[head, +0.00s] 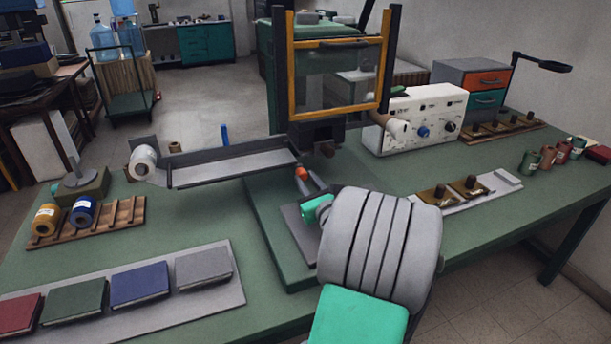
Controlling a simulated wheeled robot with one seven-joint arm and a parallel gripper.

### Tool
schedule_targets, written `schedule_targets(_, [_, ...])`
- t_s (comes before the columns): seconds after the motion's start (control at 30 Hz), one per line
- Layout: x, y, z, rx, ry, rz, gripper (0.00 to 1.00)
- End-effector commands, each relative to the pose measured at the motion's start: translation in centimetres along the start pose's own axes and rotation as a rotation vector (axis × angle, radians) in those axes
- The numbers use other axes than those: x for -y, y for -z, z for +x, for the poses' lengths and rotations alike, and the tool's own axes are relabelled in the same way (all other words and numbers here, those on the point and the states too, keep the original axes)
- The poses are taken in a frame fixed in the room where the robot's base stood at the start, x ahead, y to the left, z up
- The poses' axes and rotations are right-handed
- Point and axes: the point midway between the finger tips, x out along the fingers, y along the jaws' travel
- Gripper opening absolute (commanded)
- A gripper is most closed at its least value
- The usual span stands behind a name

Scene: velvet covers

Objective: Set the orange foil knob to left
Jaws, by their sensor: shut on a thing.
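A small orange piece, which looks like the orange foil knob (301,172), shows at the front of the press, below its dark head. My gripper (308,178) reaches to it from the right, with its grey fingers shut on it. My arm's large grey and teal links hide most of the gripper and the near side of the press base. Which way the knob is turned is too small to tell. A white control box (414,112) at the back right carries a blue knob (423,132) and a black knob (451,127). A pale cylinder covers its left part.
The press frame (388,70) stands upright behind my gripper. A grey rail (230,167) extends left to a white roll (144,161). Books lie on a grey board (232,287) at the front left. A pale tray (440,207) lies right of my arm. Green tabletop is clear between these.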

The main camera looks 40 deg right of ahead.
Motion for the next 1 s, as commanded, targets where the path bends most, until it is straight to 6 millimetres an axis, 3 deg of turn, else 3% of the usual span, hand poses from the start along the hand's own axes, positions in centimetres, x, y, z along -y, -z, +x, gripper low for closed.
schedule_targets(0.17, [-0.4, 0.1, 0.0, 0.000, -0.010, 0.006, 0.00])
schedule_targets(0.2, [-0.5, 0.1, 0.0, 0.000, -0.011, 0.006, 0.25])
schedule_targets(0.47, [-0.3, 0.1, 0.0, 0.000, -0.007, 0.005, 0.46])
schedule_targets(0.77, [-0.1, 0.1, -0.4, 0.000, -0.004, 0.004, 0.47])
schedule_targets(1.0, [0.0, 0.1, -4.9, -0.001, 0.001, 0.005, 0.47])
